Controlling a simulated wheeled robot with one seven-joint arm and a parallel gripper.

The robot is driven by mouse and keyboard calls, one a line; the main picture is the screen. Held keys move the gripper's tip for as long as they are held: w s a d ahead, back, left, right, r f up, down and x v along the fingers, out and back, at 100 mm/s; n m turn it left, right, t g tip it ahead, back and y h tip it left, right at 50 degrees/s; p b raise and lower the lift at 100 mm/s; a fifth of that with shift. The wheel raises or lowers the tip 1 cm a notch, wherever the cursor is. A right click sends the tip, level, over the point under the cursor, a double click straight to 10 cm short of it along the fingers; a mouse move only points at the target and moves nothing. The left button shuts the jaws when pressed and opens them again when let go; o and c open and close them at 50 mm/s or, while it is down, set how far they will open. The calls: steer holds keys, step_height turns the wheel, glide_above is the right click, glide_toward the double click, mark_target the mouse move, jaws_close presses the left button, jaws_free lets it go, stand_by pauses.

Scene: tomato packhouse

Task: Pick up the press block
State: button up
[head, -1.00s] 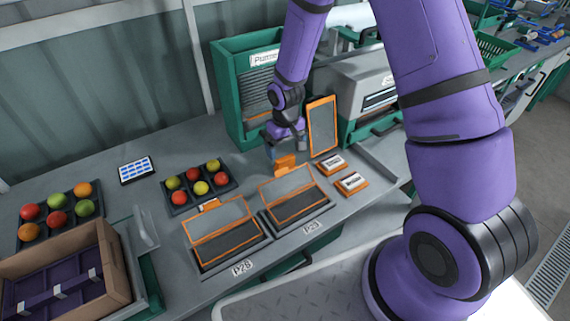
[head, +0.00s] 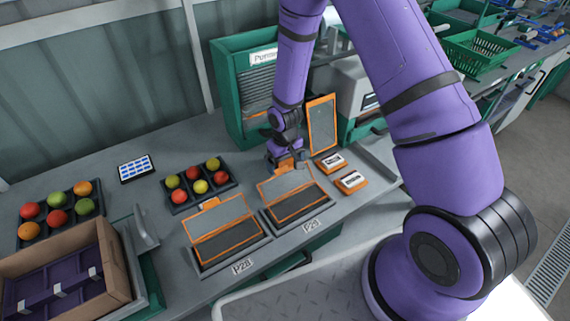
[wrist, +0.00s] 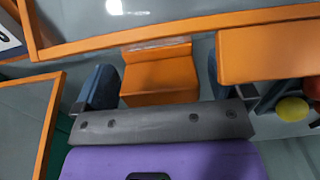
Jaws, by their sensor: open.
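My gripper (head: 288,162) is open and low at the back edge of the P29 tray (head: 268,223). In the wrist view a plain orange block (wrist: 160,75) with a step in it lies between the two dark fingers, with a narrow gap to each. It looks like the press block, though no label shows. In the head view the orange block (head: 283,164) is partly covered by my gripper. A larger orange piece (wrist: 265,45) shows to the right in the wrist view; I cannot tell what it belongs to.
An orange-framed panel (head: 322,125) stands close behind to the right. Two orange blocks with white labels (head: 333,162) (head: 351,181) lie right of the tray. The P28 tray (head: 197,257) and a fruit tray (head: 178,203) are to the left. A green cabinet (head: 228,90) stands behind.

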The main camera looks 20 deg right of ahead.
steer(key=c, duration=1)
steer(key=shift+c, duration=0.2)
steer(key=shift+r, duration=0.1)
step_height(320, 180, up, 10)
steer(key=shift+f, duration=0.1)
